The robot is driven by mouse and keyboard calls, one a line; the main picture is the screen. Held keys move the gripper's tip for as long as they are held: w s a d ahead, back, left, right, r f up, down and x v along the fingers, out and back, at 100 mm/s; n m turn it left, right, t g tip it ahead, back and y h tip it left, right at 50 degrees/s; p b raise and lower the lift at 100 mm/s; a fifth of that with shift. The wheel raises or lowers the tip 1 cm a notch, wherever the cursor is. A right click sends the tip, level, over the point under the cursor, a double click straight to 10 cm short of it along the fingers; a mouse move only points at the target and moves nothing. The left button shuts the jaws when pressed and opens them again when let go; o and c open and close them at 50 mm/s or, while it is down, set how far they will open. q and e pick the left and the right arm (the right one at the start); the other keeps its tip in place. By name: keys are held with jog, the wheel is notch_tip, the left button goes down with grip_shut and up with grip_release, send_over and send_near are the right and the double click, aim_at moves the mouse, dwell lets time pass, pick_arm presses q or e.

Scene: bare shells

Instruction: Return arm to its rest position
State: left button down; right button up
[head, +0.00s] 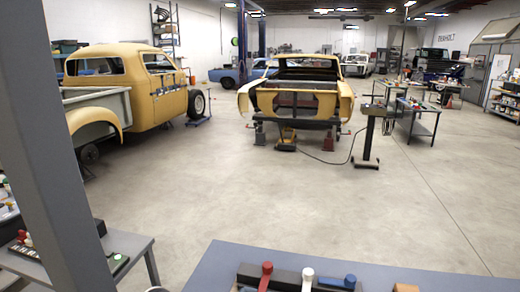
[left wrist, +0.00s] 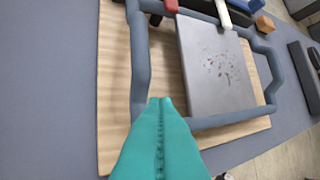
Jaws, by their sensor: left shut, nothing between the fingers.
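My left gripper (left wrist: 160,101) shows in the left wrist view as two teal fingers pressed together, with nothing between them. It is above a wooden board (left wrist: 112,85) that carries a grey tube frame (left wrist: 139,65) and a flat grey plate (left wrist: 218,65) with dark reddish specks. The fingertips appear close to the near left corner of the plate; whether they touch anything I cannot tell. Neither gripper shows in the head view. My right gripper is in no view.
The blue-grey table (head: 215,270) is at the head view's bottom edge. A dark grey bar (left wrist: 305,78) lies right of the board. Open floor lies beyond.

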pick_arm(q)
jog(key=s+a+f+y, duration=0.1)
jog(key=s+f, duration=0.1)
jog(key=s, duration=0.4)
jog(key=s+a+f+y, duration=0.1)
jog(key=s+f, duration=0.2)
jog(key=s, duration=0.4)
jog(key=s+a+r+n+y, duration=0.1)
jog(key=s+a+y, duration=0.1)
jog(key=s+a, duration=0.4)
jog(key=s+a+y, duration=0.2)
jog(key=s+a, duration=0.1)
jog(key=s, duration=0.5)
notch_tip(320, 180, down, 26)
jog(key=g+b, duration=0.1)
jog(key=g, duration=0.1)
jog(key=s+a+f+g+b, duration=0.1)
jog(key=s+a+f, duration=0.1)
jog(key=s+f, duration=1.5)
jog(key=shift+s+a+f, duration=0.25)
jog(key=shift+a+f, duration=0.1)
jog(key=shift+f, duration=0.5)
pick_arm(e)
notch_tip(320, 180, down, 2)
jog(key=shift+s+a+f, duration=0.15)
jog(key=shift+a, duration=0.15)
